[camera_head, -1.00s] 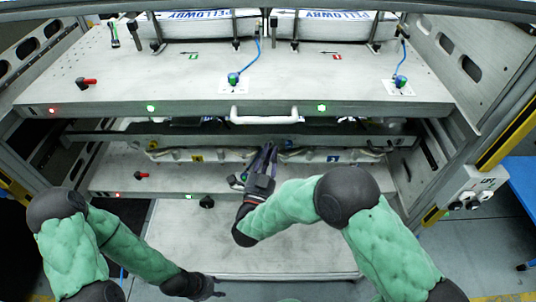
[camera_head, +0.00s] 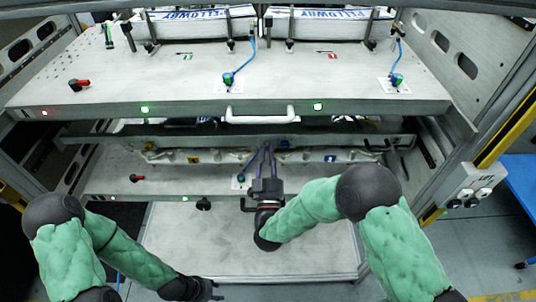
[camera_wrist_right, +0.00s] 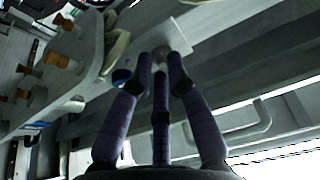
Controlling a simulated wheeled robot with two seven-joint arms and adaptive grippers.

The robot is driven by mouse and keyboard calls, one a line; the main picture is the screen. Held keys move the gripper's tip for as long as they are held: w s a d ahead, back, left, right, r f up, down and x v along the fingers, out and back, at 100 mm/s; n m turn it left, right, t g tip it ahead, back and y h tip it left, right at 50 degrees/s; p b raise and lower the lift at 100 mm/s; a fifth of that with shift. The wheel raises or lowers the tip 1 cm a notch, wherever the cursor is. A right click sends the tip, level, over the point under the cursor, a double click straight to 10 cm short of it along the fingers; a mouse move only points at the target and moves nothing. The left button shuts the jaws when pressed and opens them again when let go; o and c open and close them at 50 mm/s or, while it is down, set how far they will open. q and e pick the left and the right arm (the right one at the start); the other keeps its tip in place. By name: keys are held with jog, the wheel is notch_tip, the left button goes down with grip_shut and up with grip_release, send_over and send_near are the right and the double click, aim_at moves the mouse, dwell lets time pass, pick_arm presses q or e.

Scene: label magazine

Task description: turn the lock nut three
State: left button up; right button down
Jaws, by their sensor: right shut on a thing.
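My right gripper (camera_head: 267,150) reaches into the gap under the upper shelf, over the lower shelf. In the right wrist view its purple fingers (camera_wrist_right: 161,60) close together in front of a pale plate (camera_wrist_right: 178,35). The small thing between the tips, taken as the lock nut, is almost wholly hidden by the fingers. A blue part (camera_wrist_right: 122,77) shows just left of the fingers; a blue part (camera_head: 241,178) also shows left of the gripper in the head view. My left gripper (camera_head: 212,290) hangs low at the front, dark and small, apart from the shelves.
The upper shelf (camera_head: 330,97) carries white label stacks (camera_head: 195,22), blue-green knobs with blue cords (camera_head: 228,79), and a front handle (camera_head: 262,114). It overhangs the lower shelf (camera_head: 110,180). A red-handled lever (camera_head: 137,178) stands on the lower left.

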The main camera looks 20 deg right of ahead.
jog(key=shift+w+r, duration=0.1)
jog(key=shift+r, duration=0.35)
jog(key=c, duration=1.2)
grip_release()
jog(key=shift+c, duration=0.2)
jog(key=shift+f, duration=0.15)
jog(key=shift+a+f, duration=0.1)
jog(key=shift+f, duration=0.05)
jog(key=v, duration=1.2)
